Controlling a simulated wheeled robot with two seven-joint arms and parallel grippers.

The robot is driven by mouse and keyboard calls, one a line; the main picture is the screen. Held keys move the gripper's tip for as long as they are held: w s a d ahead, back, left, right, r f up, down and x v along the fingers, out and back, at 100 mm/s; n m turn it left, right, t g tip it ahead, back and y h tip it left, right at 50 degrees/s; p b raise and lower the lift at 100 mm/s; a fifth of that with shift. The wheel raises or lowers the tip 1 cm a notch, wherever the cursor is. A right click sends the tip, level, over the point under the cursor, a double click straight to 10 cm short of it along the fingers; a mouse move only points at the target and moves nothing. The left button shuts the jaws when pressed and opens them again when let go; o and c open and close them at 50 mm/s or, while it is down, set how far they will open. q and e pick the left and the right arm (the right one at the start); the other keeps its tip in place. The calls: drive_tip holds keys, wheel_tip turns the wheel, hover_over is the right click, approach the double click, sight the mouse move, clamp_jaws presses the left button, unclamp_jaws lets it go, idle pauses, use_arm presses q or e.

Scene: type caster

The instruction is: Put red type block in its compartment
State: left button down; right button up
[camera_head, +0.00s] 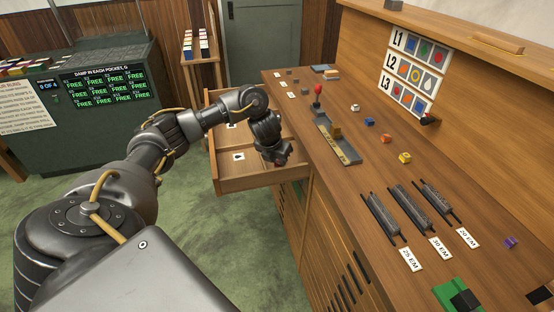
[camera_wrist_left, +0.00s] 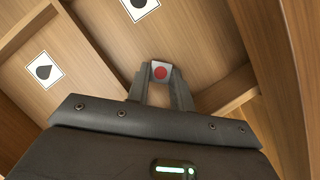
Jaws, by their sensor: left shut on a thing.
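The red type block, a small block with a white face and a red dot, shows in the wrist view (camera_wrist_left: 160,72) between the fingertips of my left gripper (camera_wrist_left: 160,80). The gripper is shut on it. A second card (camera_wrist_left: 139,6) is cut off at the top edge. My right gripper is out of view.
The wooden worktop (camera_head: 340,190) borders the drawer on the right. It carries a red-knobbed lever (camera_head: 317,92), several small coloured blocks, and dark bars beside size labels. A picture board (camera_head: 414,75) stands behind. A green cabinet (camera_head: 90,120) stands at the left.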

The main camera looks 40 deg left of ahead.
use_arm(q)
drive_tip(key=c, duration=1.2)
unclamp_jaws()
drive_tip(key=shift+c, duration=0.2)
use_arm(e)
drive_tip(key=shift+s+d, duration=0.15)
use_arm(q)
drive_tip(key=shift+r, duration=0.1)
drive_tip(key=shift+r, duration=0.35)
drive_tip(key=p+v, duration=0.3)
drive_tip(key=v, duration=0.2)
drive_tip(key=shift+r, duration=0.15)
drive_tip(key=shift+p+v, duration=1.1)
drive_tip(key=shift+v, duration=1.8)
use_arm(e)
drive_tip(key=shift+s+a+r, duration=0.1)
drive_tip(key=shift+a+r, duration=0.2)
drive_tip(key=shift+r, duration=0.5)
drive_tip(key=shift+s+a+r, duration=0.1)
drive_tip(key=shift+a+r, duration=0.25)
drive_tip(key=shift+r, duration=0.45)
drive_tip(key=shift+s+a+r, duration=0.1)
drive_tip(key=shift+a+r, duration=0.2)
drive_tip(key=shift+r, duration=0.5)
